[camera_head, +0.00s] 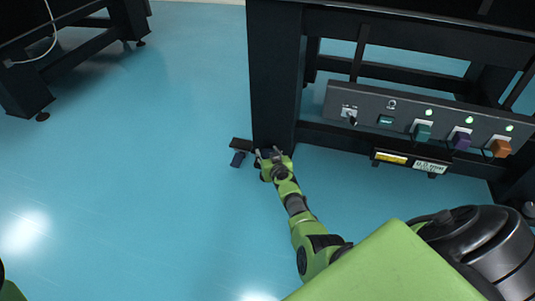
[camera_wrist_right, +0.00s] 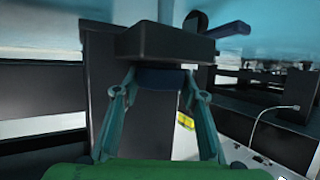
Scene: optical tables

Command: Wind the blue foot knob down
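A dark blue foot knob (camera_wrist_right: 160,78) sits under a black block in the middle of the right wrist view. In the head view the dark blue knob (camera_head: 266,153) is partly hidden at the foot of the black table leg. My right gripper (camera_head: 271,153) reaches low to that foot. Its two fingers stand apart, one on each side of the knob, and also show in the right wrist view (camera_wrist_right: 160,86). Firm contact between fingertips and knob is not clear. My left gripper is out of view; only a green bit of my left arm shows at the lower left.
A grey control panel (camera_head: 400,122) with switches and coloured plugs hangs under the table (camera_head: 274,70) at right. Another table (camera_head: 75,62) stands far left. The blue floor (camera_head: 130,180) between is clear.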

